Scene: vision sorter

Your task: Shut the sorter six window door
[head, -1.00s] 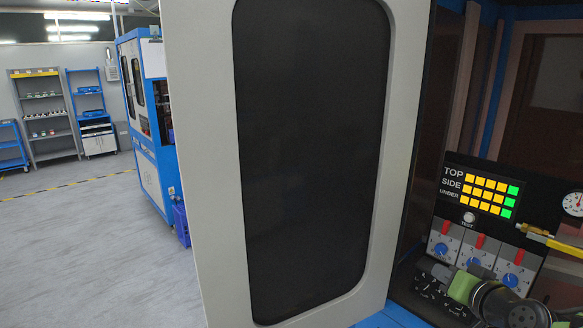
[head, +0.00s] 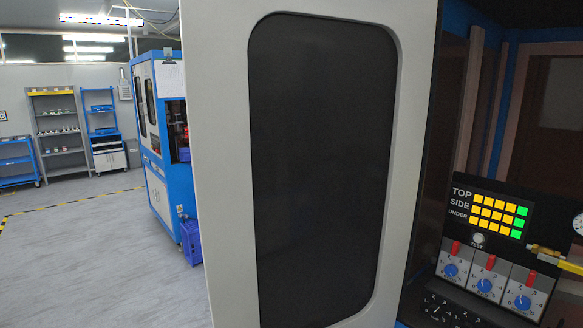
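The window door (head: 220,130) stands open in the head view, a light grey panel with a large dark rounded window (head: 322,170). It fills the middle of the picture from top to bottom. To its right the machine's inside shows, with a control panel (head: 488,205) of yellow and green lights marked TOP, SIDE and UNDER. No number shows on the door. My gripper is out of view.
Knobs with red switches (head: 487,272) and a brass fitting (head: 546,251) sit right of the door. Another blue machine (head: 160,150) stands behind left, with a blue bin (head: 191,243) by it. Shelves (head: 58,130) stand far left. The grey floor (head: 90,260) at left is clear.

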